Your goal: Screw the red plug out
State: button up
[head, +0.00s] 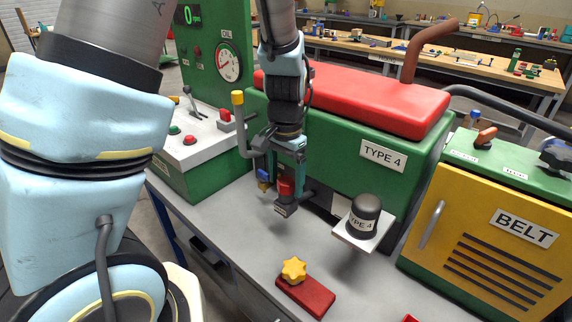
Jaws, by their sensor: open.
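The red plug (286,187) shows low on the front of the green TYPE 4 machine (335,135). My gripper (281,186) points down from above and is right at the plug. Its dark fingers are apart, and the plug appears in line with them or between them. I cannot tell whether a finger touches the plug. The fingers hide part of the plug and of the machine's front behind it. A small blue and brass valve (264,180) is just left of the gripper.
A black TYPE 4 cylinder (364,216) stands on a white plate to the right. A yellow star knob (294,269) sits on a red block (308,296) in front. A yellow-capped grey pipe (240,125) rises left of my gripper. The yellow BELT cabinet (480,235) is at right.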

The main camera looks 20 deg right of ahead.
jog(key=shift+f, duration=0.25)
grip_shut()
dwell(0.6)
